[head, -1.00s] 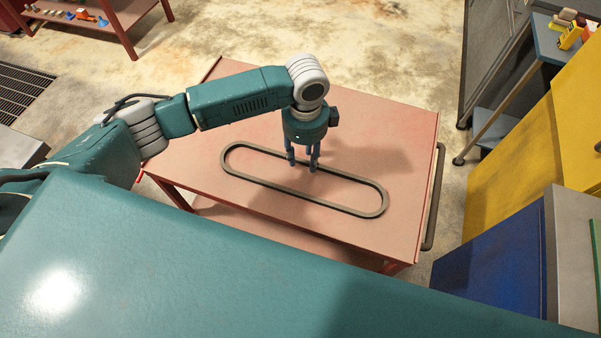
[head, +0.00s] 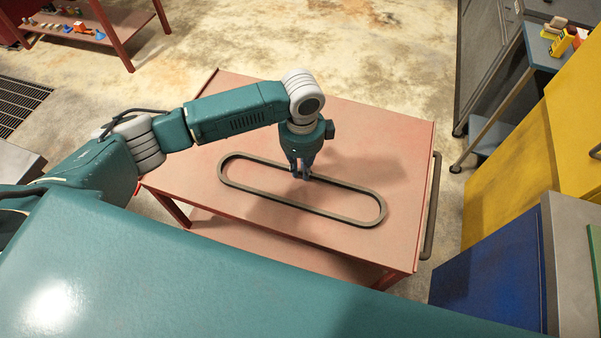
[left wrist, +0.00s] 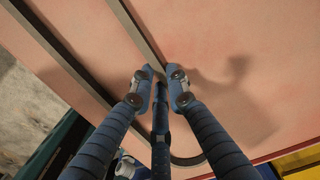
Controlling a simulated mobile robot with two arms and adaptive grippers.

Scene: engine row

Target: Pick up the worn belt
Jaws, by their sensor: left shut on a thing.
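The worn belt (head: 262,196) is a dark grey, long oval loop on the reddish cart top (head: 365,125). My left gripper (head: 301,172) points down at the belt's far long side, near its middle, in the head view. In the left wrist view the left gripper's blue fingers (left wrist: 161,82) are shut on one strand of the belt (left wrist: 138,35). The fingertips hide the gripped part. The belt appears still level with the cart top; I cannot tell whether any of it is raised. My right gripper is not in view.
The cart has a dark handle (head: 432,205) on its right side. A blue cabinet (head: 490,272) and a yellow cabinet (head: 540,150) stand to the right. A small shelf with items (head: 548,42) is at upper right. The cart top around the belt is clear.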

